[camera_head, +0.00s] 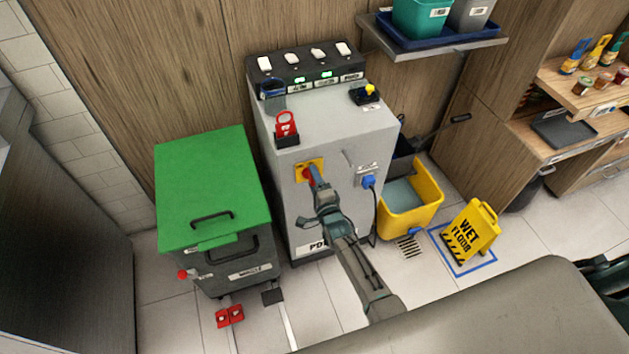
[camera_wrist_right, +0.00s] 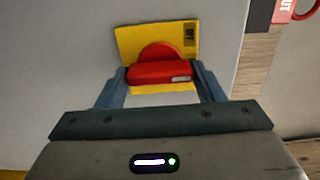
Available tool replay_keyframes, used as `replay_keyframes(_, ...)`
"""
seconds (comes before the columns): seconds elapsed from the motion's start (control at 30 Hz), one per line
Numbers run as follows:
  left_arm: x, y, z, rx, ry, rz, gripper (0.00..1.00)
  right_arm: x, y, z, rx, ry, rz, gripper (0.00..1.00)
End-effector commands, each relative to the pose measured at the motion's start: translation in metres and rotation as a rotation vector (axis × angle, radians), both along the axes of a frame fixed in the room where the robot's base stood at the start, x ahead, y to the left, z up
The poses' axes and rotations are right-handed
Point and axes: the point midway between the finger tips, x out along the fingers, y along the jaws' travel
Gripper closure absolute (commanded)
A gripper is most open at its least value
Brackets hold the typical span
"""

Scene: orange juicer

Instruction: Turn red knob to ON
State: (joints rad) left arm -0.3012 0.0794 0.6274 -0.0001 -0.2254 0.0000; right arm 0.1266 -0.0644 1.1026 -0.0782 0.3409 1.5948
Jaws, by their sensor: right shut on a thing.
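The red knob (camera_wrist_right: 160,72) sits on a yellow plate (camera_wrist_right: 128,41) on the front of the grey cabinet (camera_head: 345,136). In the right wrist view its red bar lies across the picture between the two fingers of my right gripper (camera_wrist_right: 162,82). The fingers are shut on the bar from both sides. In the head view my right gripper (camera_head: 315,174) reaches the knob (camera_head: 307,174) and covers part of it and the plate. A small dark label is on the plate's right side in the wrist view; I cannot read it clearly. My left gripper is not in view.
A green-lidded bin (camera_head: 210,180) stands left of the cabinet. A blue plug (camera_head: 368,181) is on the cabinet front, right of my gripper. A yellow mop bucket (camera_head: 412,205) and a wet floor sign (camera_head: 471,232) stand to the right. A red padlock (camera_head: 286,125) sits on the cabinet's top.

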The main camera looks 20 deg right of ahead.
Motion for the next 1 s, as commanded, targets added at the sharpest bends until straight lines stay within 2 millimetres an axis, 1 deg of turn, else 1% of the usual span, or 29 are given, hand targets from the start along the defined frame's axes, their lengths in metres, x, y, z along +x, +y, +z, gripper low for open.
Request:
replay_keyframes(0.17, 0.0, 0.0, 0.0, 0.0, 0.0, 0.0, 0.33, -0.001, 0.0, -0.002, 0.004, 0.003, 0.0, 0.61)
replay_keyframes(0.2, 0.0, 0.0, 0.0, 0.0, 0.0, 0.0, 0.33, -0.001, 0.0, -0.002, 0.004, 0.003, 0.0, 0.36)
replay_keyframes(0.27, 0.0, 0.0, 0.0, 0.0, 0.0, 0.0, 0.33, -0.001, 0.0, -0.002, 0.003, 0.003, 0.0, 0.24)
replay_keyframes(0.3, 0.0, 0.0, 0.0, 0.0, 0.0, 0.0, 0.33, -0.001, 0.0, -0.001, 0.003, 0.003, 0.0, 0.17)
replay_keyframes(0.57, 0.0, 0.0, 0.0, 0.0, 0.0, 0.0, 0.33, -0.001, 0.0, -0.001, 0.002, 0.001, 0.0, 0.16)
replay_keyframes(0.67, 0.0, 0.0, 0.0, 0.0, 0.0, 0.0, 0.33, -0.004, 0.0, -0.001, 0.002, 0.002, 0.0, 0.16)
replay_keyframes(0.77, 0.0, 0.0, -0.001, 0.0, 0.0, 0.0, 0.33, -0.015, 0.0, -0.002, 0.002, 0.002, 0.0, 0.16)
replay_keyframes(0.87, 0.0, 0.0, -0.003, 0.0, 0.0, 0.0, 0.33, -0.032, -0.001, -0.002, 0.001, 0.002, 0.0, 0.16)
replay_keyframes(1.0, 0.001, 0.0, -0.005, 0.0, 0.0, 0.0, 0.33, -0.06, -0.002, -0.002, 0.002, 0.003, -0.001, 0.16)
